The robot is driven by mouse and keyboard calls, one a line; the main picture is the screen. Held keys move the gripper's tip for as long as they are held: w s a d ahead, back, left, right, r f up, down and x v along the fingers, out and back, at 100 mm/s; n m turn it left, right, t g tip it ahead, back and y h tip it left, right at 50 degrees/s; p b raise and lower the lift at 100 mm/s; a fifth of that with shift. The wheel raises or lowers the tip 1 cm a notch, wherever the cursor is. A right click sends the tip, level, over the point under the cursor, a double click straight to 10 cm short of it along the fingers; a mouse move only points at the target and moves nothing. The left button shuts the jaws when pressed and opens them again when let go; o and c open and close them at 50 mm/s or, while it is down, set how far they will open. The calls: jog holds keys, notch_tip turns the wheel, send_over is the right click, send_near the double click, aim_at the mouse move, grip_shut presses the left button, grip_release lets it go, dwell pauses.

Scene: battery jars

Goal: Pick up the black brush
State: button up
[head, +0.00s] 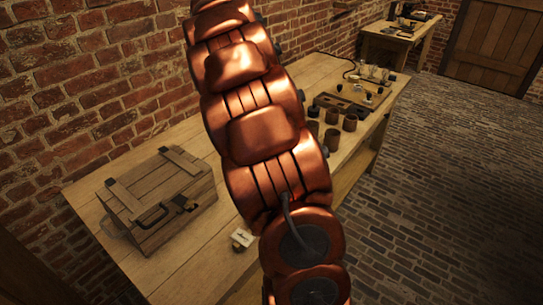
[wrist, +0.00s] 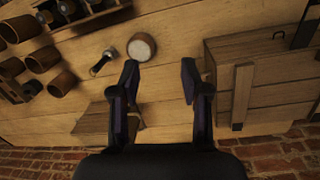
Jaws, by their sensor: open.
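My gripper (wrist: 160,75) is open and empty in the wrist view, its two dark fingers apart above the wooden table. A small dark object with a pale metallic part (wrist: 103,62) lies on the table left of the fingers. It may be the black brush, but it is too small to tell. In the head view my own copper arm covers the middle of the table, and the gripper does not show.
A wooden chest (head: 158,200) stands on the table (head: 200,262); it shows right in the wrist view (wrist: 262,85). Brown jars (head: 350,121) and a dark rack (head: 350,104) stand farther along. A small pale item (head: 242,238) lies near the chest. A brick wall runs behind.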

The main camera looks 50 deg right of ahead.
jog(key=w+d+f, duration=0.2)
jog(key=d, duration=0.4)
jog(key=w+d+f+n, duration=0.1)
jog(key=d+f, duration=0.2)
jog(key=d, duration=0.3)
jog(key=w+d+f+n+t, duration=0.1)
jog(key=w+d+f, duration=0.1)
jog(key=d, duration=0.3)
jog(key=shift+w+d+f+y, duration=0.3)
jog(key=shift+d+f+y, duration=0.1)
jog(key=shift+f, duration=0.35)
jog(key=shift+n, duration=0.3)
jog(key=shift+s+d+f+p, duration=0.1)
jog(key=shift+f+p, duration=0.7)
jog(key=shift+f, duration=1.2)
jog(key=shift+d+f+p, duration=0.1)
jog(key=shift+f+p, duration=0.65)
jog(key=shift+f, duration=1.2)
jog(key=shift+a, duration=0.1)
grip_shut()
